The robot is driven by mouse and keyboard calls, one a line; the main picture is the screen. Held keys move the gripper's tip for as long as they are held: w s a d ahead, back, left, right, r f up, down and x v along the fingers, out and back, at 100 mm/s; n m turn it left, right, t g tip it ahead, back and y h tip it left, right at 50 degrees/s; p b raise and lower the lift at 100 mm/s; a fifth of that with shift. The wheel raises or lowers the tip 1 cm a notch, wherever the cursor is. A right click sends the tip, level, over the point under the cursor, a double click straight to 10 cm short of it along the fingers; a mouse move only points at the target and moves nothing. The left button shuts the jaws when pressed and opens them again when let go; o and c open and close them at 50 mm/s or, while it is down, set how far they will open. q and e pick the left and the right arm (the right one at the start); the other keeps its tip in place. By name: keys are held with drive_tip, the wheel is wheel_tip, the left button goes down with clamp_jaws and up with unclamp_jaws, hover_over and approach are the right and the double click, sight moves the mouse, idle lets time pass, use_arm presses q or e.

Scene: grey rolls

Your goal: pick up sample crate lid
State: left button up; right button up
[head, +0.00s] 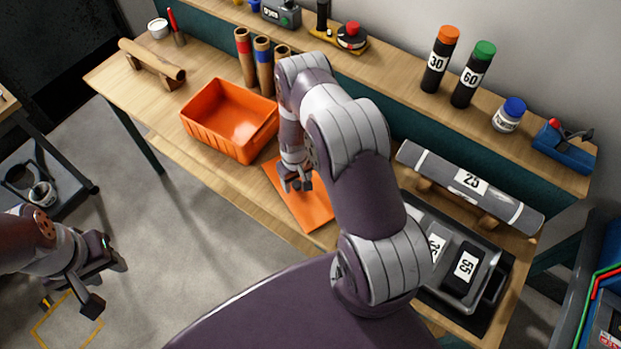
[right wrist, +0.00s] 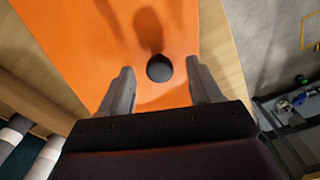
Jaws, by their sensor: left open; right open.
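The sample crate lid (head: 308,212) is a flat orange panel lying on the wooden bench, beside the open orange crate (head: 226,124). In the right wrist view the lid (right wrist: 105,45) fills much of the picture and has a round black knob (right wrist: 159,68). My right gripper (head: 297,186) is over the lid and open. In the right wrist view its two fingers (right wrist: 157,88) are apart, one on each side of the knob's near side, with nothing between them clearly held. My left gripper (head: 104,280) is open and empty over the floor, away from the bench.
A grey roll (head: 470,186) marked 25 rests on supports at the right. A grey tray (head: 455,301) holds dark pieces, one marked 55. Cardboard tubes (head: 262,63) stand behind the crate. Bottles (head: 437,60) stand on the back shelf. A dark cart (head: 60,200) is at the left.

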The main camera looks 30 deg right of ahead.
drive_tip(key=shift+d+f, duration=0.1)
drive_tip(key=shift+f, duration=0.25)
drive_tip(key=c, duration=0.9)
clamp_jaws()
drive_tip(key=shift+r, duration=0.1)
